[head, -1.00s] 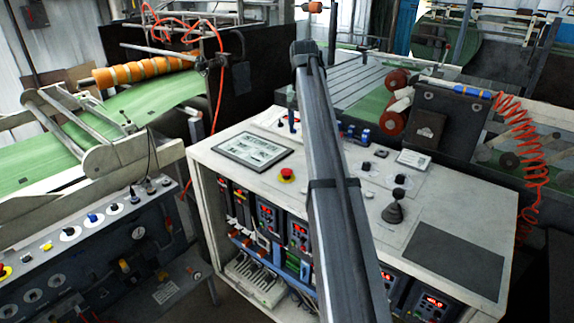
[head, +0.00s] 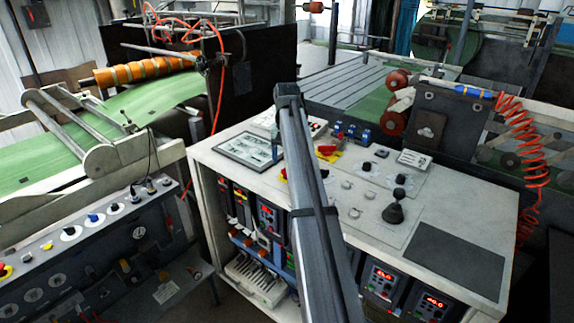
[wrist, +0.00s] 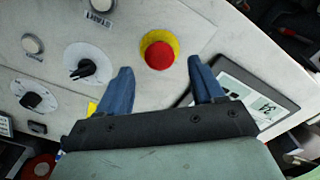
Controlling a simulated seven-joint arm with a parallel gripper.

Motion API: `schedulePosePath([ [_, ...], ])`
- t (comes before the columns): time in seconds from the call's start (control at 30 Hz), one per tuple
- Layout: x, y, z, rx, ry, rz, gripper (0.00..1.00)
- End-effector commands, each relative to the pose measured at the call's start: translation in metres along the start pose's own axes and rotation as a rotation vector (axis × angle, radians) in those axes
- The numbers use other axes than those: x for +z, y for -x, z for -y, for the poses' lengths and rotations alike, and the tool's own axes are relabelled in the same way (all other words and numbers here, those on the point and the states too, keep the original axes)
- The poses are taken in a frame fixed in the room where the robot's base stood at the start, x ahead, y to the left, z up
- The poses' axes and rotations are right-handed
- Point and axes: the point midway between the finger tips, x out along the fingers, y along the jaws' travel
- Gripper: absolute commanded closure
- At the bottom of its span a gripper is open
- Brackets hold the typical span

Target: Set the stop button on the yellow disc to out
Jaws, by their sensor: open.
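The stop button is a round red cap (wrist: 160,56) on a yellow disc (wrist: 174,41), on the pale top of the control desk. In the wrist view it lies just beyond and between my fingertips. Whether the cap stands in or out cannot be told. My gripper (wrist: 159,64) is open, with its two blue fingers apart and nothing between them. I cannot tell how high the fingertips are above the desk.
A framed panel (head: 250,149) lies left of the button in the head view. A red handle on a yellow plate (head: 326,152) sits to the right. Dials with white discs (wrist: 88,66), small round buttons and a black joystick (head: 395,208) stand on the desk.

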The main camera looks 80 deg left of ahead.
Motion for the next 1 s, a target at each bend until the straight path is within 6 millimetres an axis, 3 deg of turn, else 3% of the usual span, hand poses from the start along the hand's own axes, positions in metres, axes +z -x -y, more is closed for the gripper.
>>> schedulePosePath([
  [0.23,0.0,-0.024,0.0,0.0,0.0,0.0,0.33],
  [0.63,0.0,-0.028,0.0,0.0,0.0,-0.001,0.33],
  [1.0,0.0,-0.028,0.0,0.0,0.0,-0.001,0.68],
])
